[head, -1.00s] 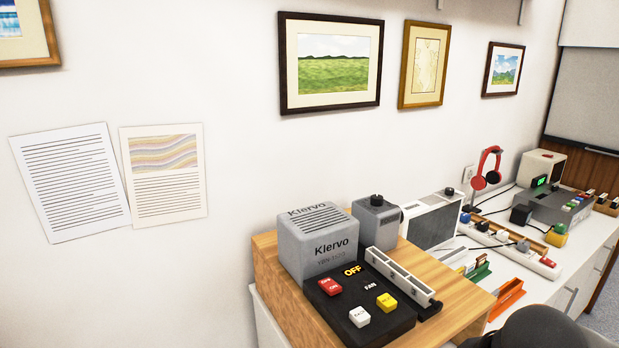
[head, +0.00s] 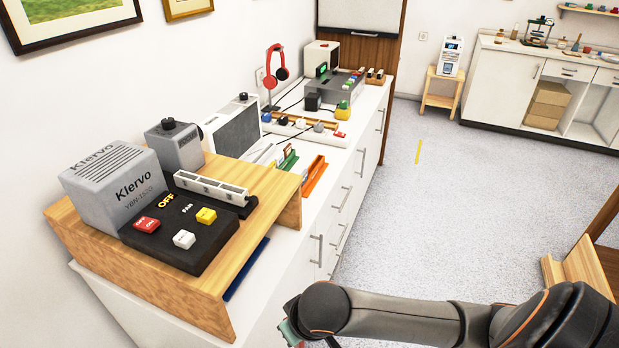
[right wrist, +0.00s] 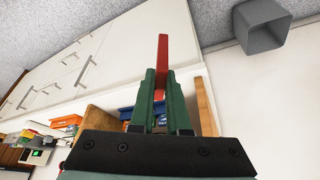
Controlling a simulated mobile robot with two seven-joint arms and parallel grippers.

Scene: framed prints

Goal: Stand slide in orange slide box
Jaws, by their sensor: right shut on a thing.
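The orange slide box (head: 315,175) lies on the white counter in the head view, right of the wooden stand. What appears to be the same box shows as an orange piece at the left of the right wrist view (right wrist: 66,121). My right gripper (right wrist: 163,72) has green fingers shut on a thin red piece, seemingly the slide (right wrist: 162,55), which sticks out past the fingertips. My left gripper is out of view.
A wooden stand (head: 225,290) bears a grey device and a black button panel (head: 190,245). A green slide box (head: 287,158) stands beside the orange one. A power strip (head: 318,130) lies behind. A grey bin (right wrist: 262,25) stands on the floor.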

